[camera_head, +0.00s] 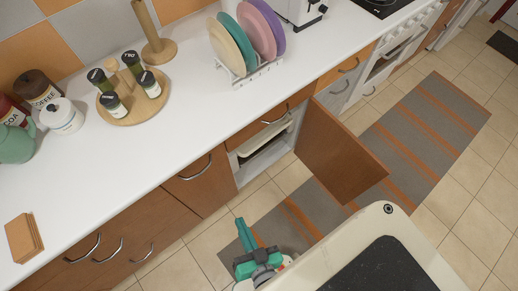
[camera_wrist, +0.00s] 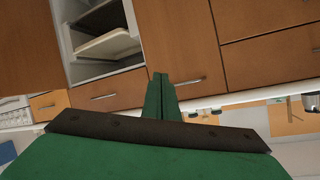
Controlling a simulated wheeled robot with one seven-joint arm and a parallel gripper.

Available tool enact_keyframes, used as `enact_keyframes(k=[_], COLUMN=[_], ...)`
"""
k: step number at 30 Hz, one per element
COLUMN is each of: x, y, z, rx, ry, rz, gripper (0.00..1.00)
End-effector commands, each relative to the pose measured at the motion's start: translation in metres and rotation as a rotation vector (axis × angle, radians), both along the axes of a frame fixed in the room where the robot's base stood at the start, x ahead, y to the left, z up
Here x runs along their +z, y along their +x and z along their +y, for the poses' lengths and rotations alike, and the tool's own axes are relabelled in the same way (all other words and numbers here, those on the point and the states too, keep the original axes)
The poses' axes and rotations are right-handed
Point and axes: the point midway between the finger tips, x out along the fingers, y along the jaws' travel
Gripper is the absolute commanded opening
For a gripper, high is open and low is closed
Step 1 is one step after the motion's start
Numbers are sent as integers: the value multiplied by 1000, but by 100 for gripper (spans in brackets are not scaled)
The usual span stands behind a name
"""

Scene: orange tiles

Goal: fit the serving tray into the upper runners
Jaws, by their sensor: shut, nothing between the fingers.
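The pale serving tray (camera_head: 268,138) lies inside the open cabinet, near the top of its opening, just below a drawer. It shows in the upside-down wrist view (camera_wrist: 108,43), roughly flat and apart from my gripper. A dark tray or shelf (camera_wrist: 104,18) lies beneath it, at the top of that picture. Whether the pale tray sits fully in the runners cannot be told. My green gripper (camera_head: 240,221) is shut and empty, in front of the cabinet row and below the opening in the head view. Its fingertips (camera_wrist: 160,76) show together in the wrist view.
The open cabinet door (camera_head: 340,152) swings out to the right of the opening. A striped rug (camera_head: 420,130) covers the floor. The white counter (camera_head: 130,150) holds a plate rack (camera_head: 250,76), a spice stand (camera_head: 133,108) and jars. Closed drawers flank the opening.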

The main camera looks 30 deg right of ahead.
Motion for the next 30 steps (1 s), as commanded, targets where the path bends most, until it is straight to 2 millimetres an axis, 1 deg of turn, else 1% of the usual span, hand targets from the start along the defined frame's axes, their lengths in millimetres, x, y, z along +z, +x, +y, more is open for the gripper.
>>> enact_keyframes(k=[1, 3, 6, 9, 12, 15, 17, 18, 21, 24, 27, 30], x=[-19, -45, -78, -106, -129, -145, -152, -155, -158, -155, -149, -141], y=[12, 23, 39, 55, 70, 85, 94, 101, 115, 127, 136, 141], z=[-15, -32, -57, -83, -109, -134, -150, -160, -186, -209, -228, -241], rx=[-76, -182, -338, -498, -657, -812, -900, -957, -1093, -1207, -1296, -1357], ry=[98, 251, 471, 694, 920, 1148, 1286, 1378, 1609, 1820, 1994, 2121], rz=[16, 44, 70, 83, 83, 74, 67, 60, 44, 34, 28, 32], gripper=[0, 0, 0, 0, 0, 0, 0, 0, 0, 0, 0, 0])
